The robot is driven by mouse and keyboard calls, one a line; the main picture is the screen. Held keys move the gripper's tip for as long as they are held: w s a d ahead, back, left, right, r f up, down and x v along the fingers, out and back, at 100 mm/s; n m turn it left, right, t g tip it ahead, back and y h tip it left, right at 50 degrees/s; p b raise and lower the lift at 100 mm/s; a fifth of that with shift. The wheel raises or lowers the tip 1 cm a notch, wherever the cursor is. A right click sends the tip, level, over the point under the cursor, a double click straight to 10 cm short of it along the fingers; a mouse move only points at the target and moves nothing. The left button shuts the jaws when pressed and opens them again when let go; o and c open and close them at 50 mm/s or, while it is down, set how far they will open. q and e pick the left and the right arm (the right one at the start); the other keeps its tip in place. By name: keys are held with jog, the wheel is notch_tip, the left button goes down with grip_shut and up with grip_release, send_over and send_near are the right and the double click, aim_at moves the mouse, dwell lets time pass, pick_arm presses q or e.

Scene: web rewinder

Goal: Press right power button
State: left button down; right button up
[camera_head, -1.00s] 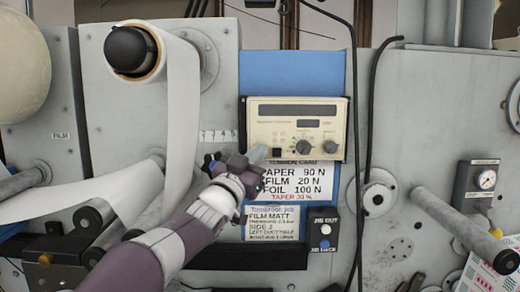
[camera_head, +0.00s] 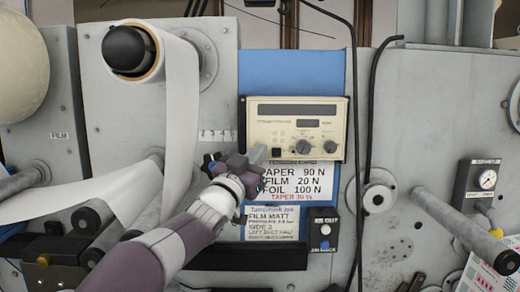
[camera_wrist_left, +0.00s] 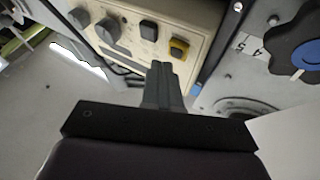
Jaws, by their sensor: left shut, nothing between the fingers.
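A beige control unit (camera_head: 297,127) with a dark display is mounted on the machine. Its front carries a black square button (camera_head: 277,152) and two dark knobs (camera_head: 330,147). In the left wrist view a black button (camera_wrist_left: 148,31) and a yellow-framed button (camera_wrist_left: 179,48) sit beside the knobs. My left gripper (camera_head: 257,154) is shut and empty at the unit's lower left corner. In the wrist view its fingertips (camera_wrist_left: 161,70) point at the panel, just below the yellow-framed button; I cannot tell whether they touch it. Which button is the right power button is not readable. My right gripper is out of view.
Below the unit are a tension card (camera_head: 297,182) and a small black switch box (camera_head: 324,230). A black cable (camera_head: 370,120) hangs to its right. A white web (camera_head: 181,110) runs down at the left, near my left arm. A roller (camera_head: 455,228) projects at right.

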pick_arm(q)
jog(key=shift+w, duration=0.35)
jog(key=shift+w+p, duration=0.4)
jog(key=shift+p, duration=0.1)
dwell(0.4)
jog(key=s+b, duration=0.6)
jog(key=s, duration=0.1)
jog(key=shift+s, duration=0.3)
dwell(0.4)
